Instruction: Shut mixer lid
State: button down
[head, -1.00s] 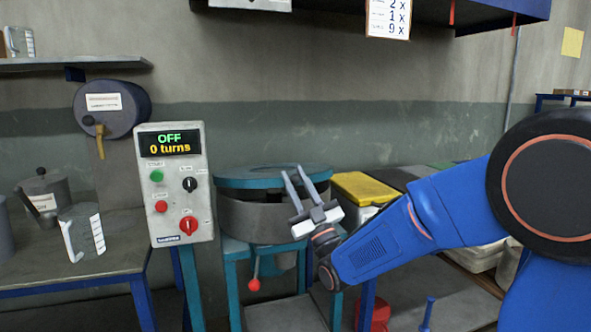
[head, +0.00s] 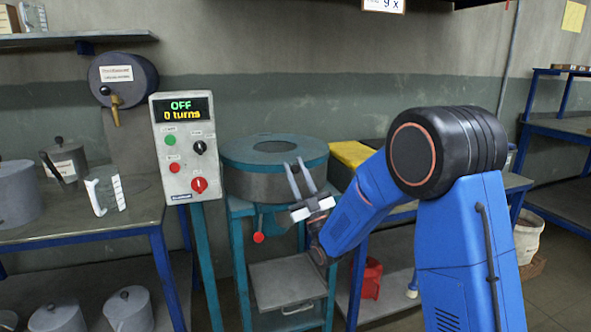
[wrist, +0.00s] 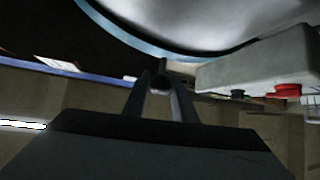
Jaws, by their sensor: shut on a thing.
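The mixer lid (head: 242,152) is a flat teal disc with a dark round centre. It lies over the grey mixer bowl (head: 245,188), and no clear gap shows between them from this angle. My gripper (head: 293,162) is at the lid's front right edge, its two long fingers pointing up and close together. In the wrist view my gripper (wrist: 160,83) has a small dark rounded piece between its fingertips, just below a curved blue rim (wrist: 140,38). It looks like part of the lid, but its shape is mostly hidden.
The control box (head: 183,150) stands left of the mixer and reads OFF and 0 turns. A red-knobbed lever (head: 259,238) hangs under the bowl. A yellow-lidded box (head: 352,153) is close on the right.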

jog(key=shift+f+h, duration=0.3)
jog(key=shift+f, duration=0.2)
jog(key=c, duration=1.5)
grip_release()
jog(key=shift+a, duration=0.1)
jog(key=shift+o, duration=0.2)
jog(key=shift+r, duration=0.1)
